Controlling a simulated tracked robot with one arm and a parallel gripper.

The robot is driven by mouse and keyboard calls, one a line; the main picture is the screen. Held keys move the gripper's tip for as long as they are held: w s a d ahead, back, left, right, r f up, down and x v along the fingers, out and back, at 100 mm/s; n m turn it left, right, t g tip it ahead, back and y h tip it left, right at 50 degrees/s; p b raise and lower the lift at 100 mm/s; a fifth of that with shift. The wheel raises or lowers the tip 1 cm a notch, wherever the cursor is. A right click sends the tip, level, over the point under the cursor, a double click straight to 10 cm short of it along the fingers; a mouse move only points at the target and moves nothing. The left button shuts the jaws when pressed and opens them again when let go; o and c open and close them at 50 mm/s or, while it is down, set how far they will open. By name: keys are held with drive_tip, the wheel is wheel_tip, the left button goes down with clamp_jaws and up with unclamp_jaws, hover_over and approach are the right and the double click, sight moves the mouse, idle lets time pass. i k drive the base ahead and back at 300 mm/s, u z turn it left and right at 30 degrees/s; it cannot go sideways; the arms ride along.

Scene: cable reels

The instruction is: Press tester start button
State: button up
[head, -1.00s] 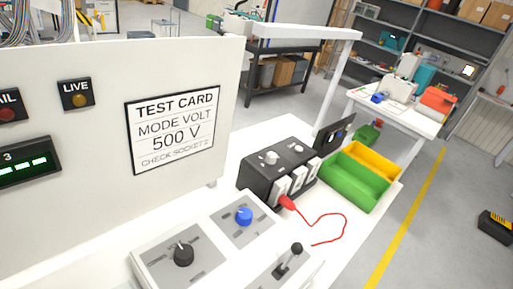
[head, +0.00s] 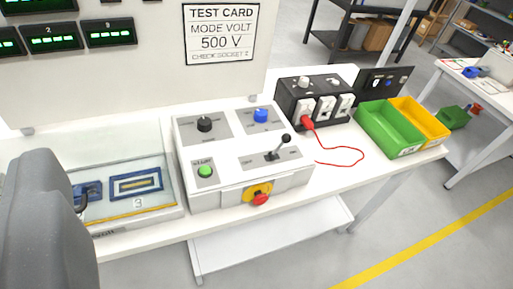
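The tester's control box (head: 222,188) sits on the white bench, in the middle of the head view. The green start button (head: 205,171) is on its sloped top at the front left, under a START label. Beside it are a black knob (head: 205,124), a blue knob (head: 261,115) and a black lever (head: 284,139). A red button on a yellow surround (head: 261,198) is on the front face. A grey rounded part, likely mine, fills the lower left. My gripper's fingers do not show, and nothing is seen touching the start button.
A clear-walled tray with a blue-framed piece (head: 136,185) is left of the control box. A black socket box (head: 299,92) with a red plug and lead stands behind right. Green (head: 390,130) and yellow (head: 419,119) bins are further right. The test card (head: 220,34) hangs above.

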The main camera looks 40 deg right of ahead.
sight(204, 171)
drive_tip(key=z, duration=0.35)
drive_tip(key=i, duration=0.95)
drive_tip(key=z, duration=1)
drive_tip(key=k, duration=1.45)
drive_tip(key=u, duration=0.45)
drive_tip(key=i, duration=1)
drive_tip(key=z, duration=0.05)
